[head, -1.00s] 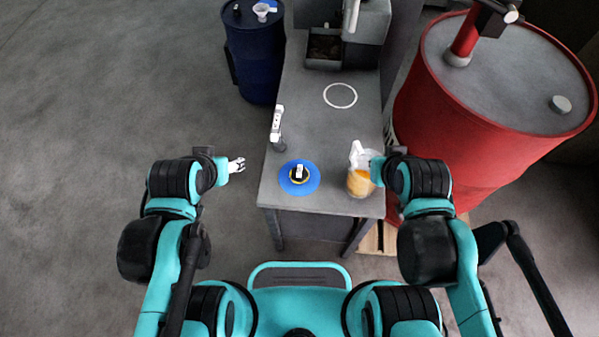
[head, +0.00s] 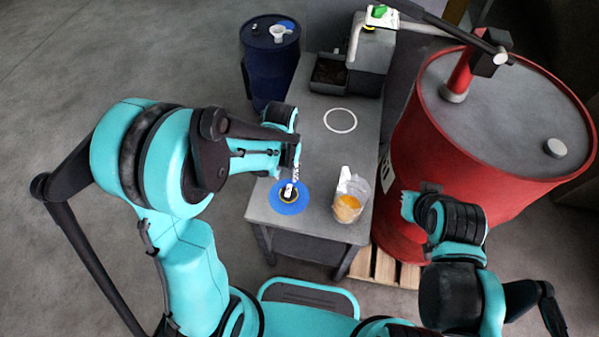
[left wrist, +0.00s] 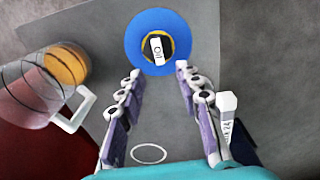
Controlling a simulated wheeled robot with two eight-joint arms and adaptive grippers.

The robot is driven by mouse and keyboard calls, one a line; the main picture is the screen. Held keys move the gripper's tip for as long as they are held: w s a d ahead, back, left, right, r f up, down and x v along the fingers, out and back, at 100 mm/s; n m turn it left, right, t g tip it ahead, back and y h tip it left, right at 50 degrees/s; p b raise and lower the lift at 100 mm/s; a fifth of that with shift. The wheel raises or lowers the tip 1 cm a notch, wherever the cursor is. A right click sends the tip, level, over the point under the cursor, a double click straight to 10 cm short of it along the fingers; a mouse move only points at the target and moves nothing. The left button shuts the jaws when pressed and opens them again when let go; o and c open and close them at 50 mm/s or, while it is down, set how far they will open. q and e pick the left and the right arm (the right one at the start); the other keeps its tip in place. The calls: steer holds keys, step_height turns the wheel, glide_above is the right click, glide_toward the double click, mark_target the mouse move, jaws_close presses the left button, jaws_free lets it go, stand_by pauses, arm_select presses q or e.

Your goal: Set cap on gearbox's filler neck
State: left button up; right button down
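The cap (head: 288,193) is dark with a yellow ring and a raised white grip marked "OIL". It lies on a blue disc (head: 286,208) near the front left of the bench; it also shows in the left wrist view (left wrist: 157,48). My left gripper (left wrist: 157,73) is open and empty above it, with the cap just beyond and between the fingertips. The grey machine (head: 370,52) at the back of the bench appears to be the gearbox; a small yellow ring (head: 369,28) on top may be its filler neck. My right gripper is right of the bench, its fingers unclear.
A clear jug (head: 349,208) with amber liquid stands right of the disc. A red drum (head: 480,160) is at the right, a blue drum (head: 268,65) at the back left. A white circle (head: 340,120) marks clear bench.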

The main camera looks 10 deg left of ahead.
mark_target(288, 190)
arm_select(q)
step_height(288, 190, down, 10)
steer(key=b, duration=0.7)
steer(key=shift+d, duration=0.15)
steer(key=shift+r, duration=0.1)
steer(key=shift+c, duration=0.2)
jaws_close()
